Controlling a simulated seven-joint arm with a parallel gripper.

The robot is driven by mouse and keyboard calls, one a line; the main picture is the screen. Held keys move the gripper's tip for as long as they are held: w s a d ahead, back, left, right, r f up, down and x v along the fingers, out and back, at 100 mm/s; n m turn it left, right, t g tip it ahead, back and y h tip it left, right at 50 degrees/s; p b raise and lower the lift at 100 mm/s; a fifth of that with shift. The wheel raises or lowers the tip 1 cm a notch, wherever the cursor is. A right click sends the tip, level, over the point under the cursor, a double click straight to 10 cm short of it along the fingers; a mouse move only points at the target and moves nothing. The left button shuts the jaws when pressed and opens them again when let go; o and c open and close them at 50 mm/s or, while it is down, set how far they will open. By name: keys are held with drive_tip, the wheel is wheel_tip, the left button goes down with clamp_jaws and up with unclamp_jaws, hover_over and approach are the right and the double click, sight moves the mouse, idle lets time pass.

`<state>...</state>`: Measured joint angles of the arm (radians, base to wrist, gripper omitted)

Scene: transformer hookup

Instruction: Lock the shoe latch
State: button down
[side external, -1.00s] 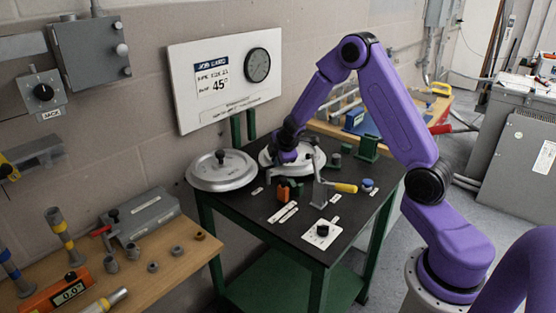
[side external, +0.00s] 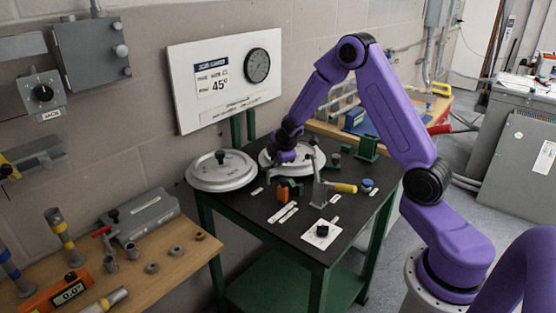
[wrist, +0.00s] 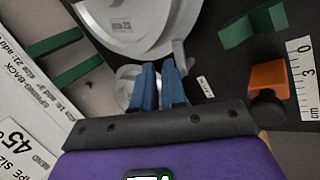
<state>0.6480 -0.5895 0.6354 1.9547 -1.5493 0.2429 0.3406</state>
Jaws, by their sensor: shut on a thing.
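My gripper (wrist: 158,88) points down at the far part of the dark bench top, with its two blue fingertips close together. In the side view my gripper (side external: 285,156) is at the left edge of the right-hand pale metal disc (side external: 308,148). The disc also shows at the top of the wrist view (wrist: 130,22). A small grey part that looks like the shoe latch (wrist: 180,56) sits at the disc's edge, by the fingertips. My fingers are shut on it, though the gripped portion is mostly hidden. Its locking position is unclear.
Another disc with a black knob (side external: 221,170) lies left. An orange block (wrist: 267,76), a green block (wrist: 252,27) and a ruler strip (wrist: 303,82) are near. The job board (side external: 226,85) is behind.

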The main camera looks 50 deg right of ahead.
drive_tip(key=shift+w+a+f, duration=0.15)
drive_tip(key=shift+w+a, duration=0.3)
drive_tip(key=shift+a, duration=0.35)
drive_tip(key=s+d+v, duration=0.1)
drive_tip(key=d+v, duration=0.1)
drive_tip(key=v, duration=1.2)
drive_tip(key=shift+d, duration=0.3)
drive_tip(key=shift+s, duration=0.1)
drive_tip(key=s+a+g+y, duration=0.2)
drive_tip(key=s+a, duration=1)
drive_tip(key=a, duration=0.2)
drive_tip(key=s+a+g, duration=0.2)
drive_tip(key=s, duration=0.8)
drive_tip(key=s+a+g+y, duration=0.1)
drive_tip(key=s+a, duration=0.1)
drive_tip(key=s, duration=0.8)
drive_tip(key=shift+g+y, duration=0.3)
drive_tip(key=shift+g, duration=0.1)
